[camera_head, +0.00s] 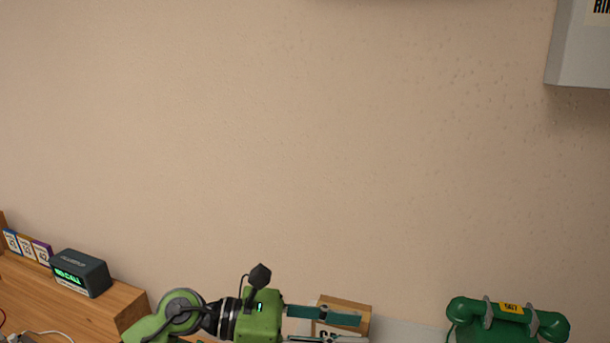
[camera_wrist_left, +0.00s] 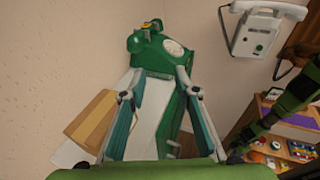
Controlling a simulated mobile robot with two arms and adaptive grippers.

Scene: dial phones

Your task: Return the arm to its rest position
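My left arm comes in along the bottom of the head view, and my left gripper (camera_head: 358,328) points right. Its two teal fingers are apart with nothing between them. In the left wrist view the gripper (camera_wrist_left: 160,95) is also open and empty. The green dial phone (camera_head: 508,322) with a yellow label is to the right of the fingertips, apart from them. It also shows in the left wrist view (camera_wrist_left: 148,55), beyond the fingers. My right gripper cannot be made out in either view.
A wooden block (camera_head: 345,303) stands behind the left fingers. A dark clock (camera_head: 81,273) and several small cards (camera_head: 27,246) sit on a wooden ledge at left. A white phone (camera_wrist_left: 262,28) hangs on the wall. A shelf (camera_wrist_left: 275,133) holds coloured items.

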